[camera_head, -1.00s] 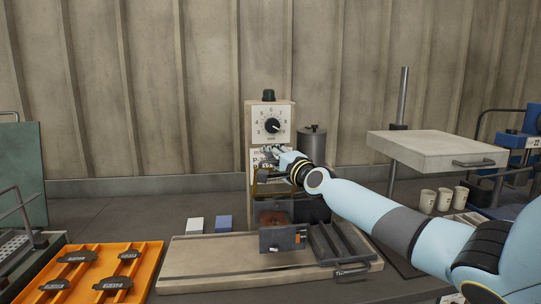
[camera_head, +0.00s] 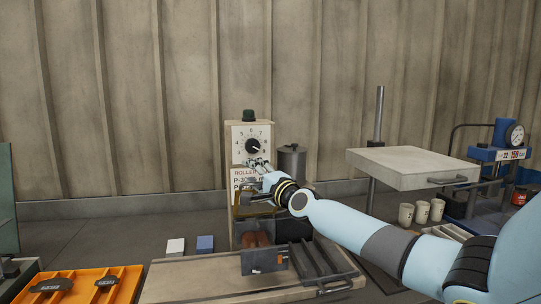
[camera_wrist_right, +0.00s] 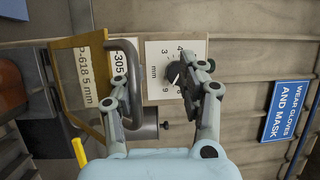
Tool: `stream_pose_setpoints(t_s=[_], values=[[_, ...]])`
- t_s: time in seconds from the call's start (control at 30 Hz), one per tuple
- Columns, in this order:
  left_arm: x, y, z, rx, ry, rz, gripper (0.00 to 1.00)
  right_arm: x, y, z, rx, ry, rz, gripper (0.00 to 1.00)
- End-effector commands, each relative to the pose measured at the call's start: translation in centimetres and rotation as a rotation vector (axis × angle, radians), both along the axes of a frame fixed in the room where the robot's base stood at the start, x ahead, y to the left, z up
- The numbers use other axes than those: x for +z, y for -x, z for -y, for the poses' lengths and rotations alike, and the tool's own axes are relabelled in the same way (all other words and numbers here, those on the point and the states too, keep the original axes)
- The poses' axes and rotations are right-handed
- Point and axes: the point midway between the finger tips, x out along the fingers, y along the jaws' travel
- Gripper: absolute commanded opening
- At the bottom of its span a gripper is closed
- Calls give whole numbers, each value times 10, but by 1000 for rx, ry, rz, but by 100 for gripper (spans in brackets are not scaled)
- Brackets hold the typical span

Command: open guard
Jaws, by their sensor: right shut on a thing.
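The guard (camera_head: 254,211) is a yellow-edged panel on the front of the roller machine (camera_head: 238,180), below the dial (camera_head: 252,145). In the right wrist view the guard (camera_wrist_right: 68,82) stands at the left, with a grey bar handle (camera_wrist_right: 133,75) along its side. My right gripper (camera_head: 258,165) is at the machine's front, just above the guard. In the wrist view my right gripper (camera_wrist_right: 162,88) has its fingers either side of the handle's outer bar and is shut on it. The exact contact is hard to see. My left gripper is out of view.
A brown part sits in a grey fixture (camera_head: 263,261) below the guard, beside a dark slotted tray (camera_head: 318,262). A grey canister (camera_head: 292,163) stands right of the machine. A raised shelf (camera_head: 412,165) and several cups (camera_head: 422,211) are further right; an orange tray (camera_head: 122,288) is front left.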

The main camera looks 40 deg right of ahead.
Motion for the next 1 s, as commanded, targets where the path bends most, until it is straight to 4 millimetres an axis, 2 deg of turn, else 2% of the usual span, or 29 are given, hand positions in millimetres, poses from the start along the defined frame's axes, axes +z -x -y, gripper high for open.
stream_pose_setpoints(t_s=[0.03,0.4,0.7,1.0], values=[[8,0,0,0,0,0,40,11,3,0,-1,4,11,32],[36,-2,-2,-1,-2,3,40,29,25,-2,-1,5,16,32],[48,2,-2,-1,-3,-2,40,37,44,-3,0,3,10,32],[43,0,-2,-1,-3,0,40,46,64,-5,1,2,9,32]])
